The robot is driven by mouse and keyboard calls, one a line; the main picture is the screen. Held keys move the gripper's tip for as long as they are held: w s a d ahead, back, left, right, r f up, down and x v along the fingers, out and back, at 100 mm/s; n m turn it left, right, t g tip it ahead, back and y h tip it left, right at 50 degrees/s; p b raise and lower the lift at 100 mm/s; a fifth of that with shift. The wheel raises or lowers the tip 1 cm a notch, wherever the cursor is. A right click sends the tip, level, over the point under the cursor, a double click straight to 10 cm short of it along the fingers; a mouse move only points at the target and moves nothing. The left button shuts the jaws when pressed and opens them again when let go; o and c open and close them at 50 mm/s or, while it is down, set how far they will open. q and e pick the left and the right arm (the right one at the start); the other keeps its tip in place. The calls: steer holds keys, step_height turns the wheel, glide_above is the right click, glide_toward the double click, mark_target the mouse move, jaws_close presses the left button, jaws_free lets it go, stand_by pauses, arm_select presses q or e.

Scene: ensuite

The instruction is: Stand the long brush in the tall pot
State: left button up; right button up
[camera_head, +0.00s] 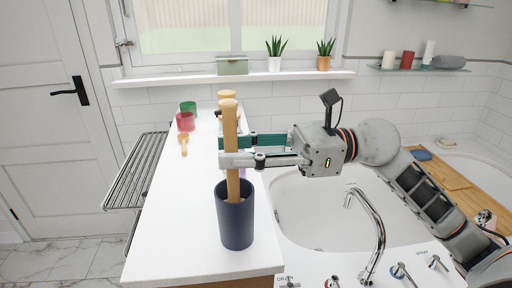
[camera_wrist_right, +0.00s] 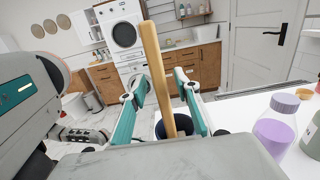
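The long brush, with a pale wooden handle (camera_head: 232,130), stands nearly upright with its lower end inside the dark blue tall pot (camera_head: 235,222) on the white counter. The handle also shows in the right wrist view (camera_wrist_right: 156,70), running down into the pot (camera_wrist_right: 182,124). My right gripper (camera_head: 228,150) is around the handle above the pot's rim. Its fingers (camera_wrist_right: 163,108) are apart, with a gap on each side of the handle. The brush's lower end is hidden in the pot. A grey gripper-like part (camera_wrist_right: 85,135), probably my left gripper, shows small at the left of the wrist view.
Red (camera_head: 185,121) and green (camera_head: 188,107) cups and a small wooden-handled item (camera_head: 183,142) stand or lie farther back on the counter (camera_head: 172,225). A lilac bottle (camera_wrist_right: 275,128) is near the right gripper. A basin with a tap (camera_head: 370,220) is to the right.

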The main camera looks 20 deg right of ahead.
steer(key=v, duration=1.1)
steer(key=shift+d, duration=0.35)
steer(key=shift+s+f, duration=0.1)
